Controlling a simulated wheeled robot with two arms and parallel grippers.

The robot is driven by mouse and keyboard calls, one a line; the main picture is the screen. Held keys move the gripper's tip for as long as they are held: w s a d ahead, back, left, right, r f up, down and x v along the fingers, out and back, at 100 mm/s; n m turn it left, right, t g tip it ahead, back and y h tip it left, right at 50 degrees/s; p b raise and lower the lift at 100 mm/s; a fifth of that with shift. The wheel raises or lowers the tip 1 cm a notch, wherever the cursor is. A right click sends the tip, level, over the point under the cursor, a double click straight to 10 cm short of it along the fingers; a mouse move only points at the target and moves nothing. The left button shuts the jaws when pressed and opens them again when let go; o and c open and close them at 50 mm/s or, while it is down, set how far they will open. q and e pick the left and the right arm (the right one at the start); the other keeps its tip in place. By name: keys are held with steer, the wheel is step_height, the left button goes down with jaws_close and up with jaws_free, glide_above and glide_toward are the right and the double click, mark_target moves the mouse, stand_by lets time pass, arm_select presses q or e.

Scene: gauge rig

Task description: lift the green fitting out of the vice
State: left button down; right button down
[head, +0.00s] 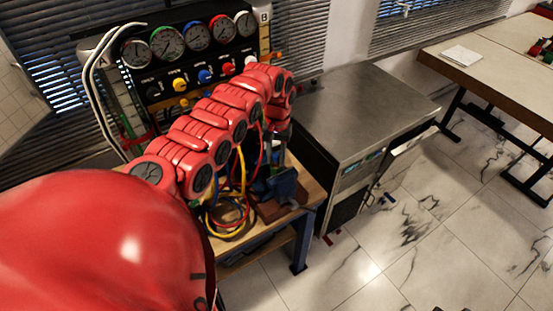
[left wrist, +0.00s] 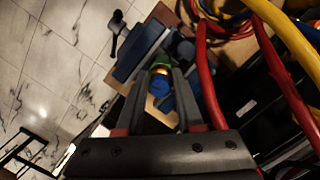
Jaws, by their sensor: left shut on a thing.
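The green fitting (left wrist: 161,70), with a brass band and a blue end, sits between the fingertips of my left gripper (left wrist: 161,92) in the left wrist view. The gripper is shut on it. The blue vice (left wrist: 138,52) lies just beyond the fitting. In the head view the vice (head: 284,187) stands on the wooden bench at its right front corner, and my left gripper (head: 273,163) is just above it, partly hidden. I cannot tell whether the fitting is still between the vice jaws. My right gripper is not in view.
Red and yellow hoses (head: 238,190) hang and coil beside the vice, and red hoses (left wrist: 203,75) pass close to the gripper's right. A gauge panel (head: 190,55) stands behind. A steel-topped cabinet (head: 365,105) stands right of the bench (head: 312,190). Floor is open in front.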

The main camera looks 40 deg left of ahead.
arm_select(q)
steer(key=shift+r, duration=0.2)
stand_by(0.3)
steer(key=shift+w+a+r+p, duration=0.1)
steer(key=shift+r+p, duration=1.6)
steer(key=shift+r, duration=1.05)
steer(key=shift+r+p, duration=0.6)
steer(key=shift+r, duration=0.75)
